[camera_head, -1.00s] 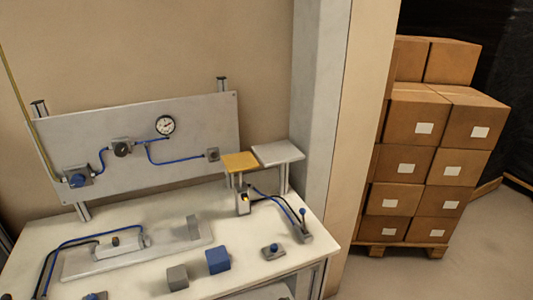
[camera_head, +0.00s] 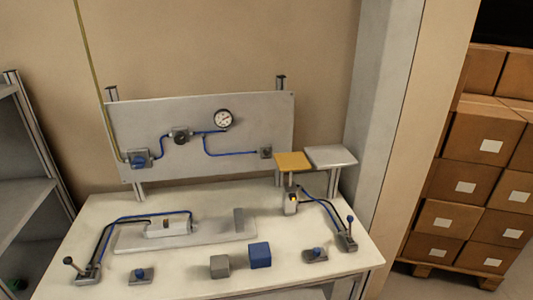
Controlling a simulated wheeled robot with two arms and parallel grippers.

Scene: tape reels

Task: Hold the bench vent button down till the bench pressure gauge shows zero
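The bench pressure gauge (camera_head: 222,119) is a round white dial with a black rim on the upright grey panel (camera_head: 258,116). Its needle is too small to read exactly. Two small blue-topped buttons on grey bases stand near the bench's front edge, one at the left (camera_head: 141,275) and one at the right (camera_head: 315,254). I cannot tell which of them is the vent button. A blue knob (camera_head: 138,158) sits at the panel's lower left, with blue tubing running on to the gauge. Neither of my grippers is in view.
The white bench (camera_head: 100,215) carries a grey cylinder (camera_head: 168,228), a blue cube (camera_head: 260,255), a grey cube (camera_head: 219,266) and levers at the left (camera_head: 75,267) and right (camera_head: 348,235). Yellow (camera_head: 292,161) and grey (camera_head: 330,156) plates stand raised at the right. Boxes (camera_head: 470,190) are stacked beyond the pillar.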

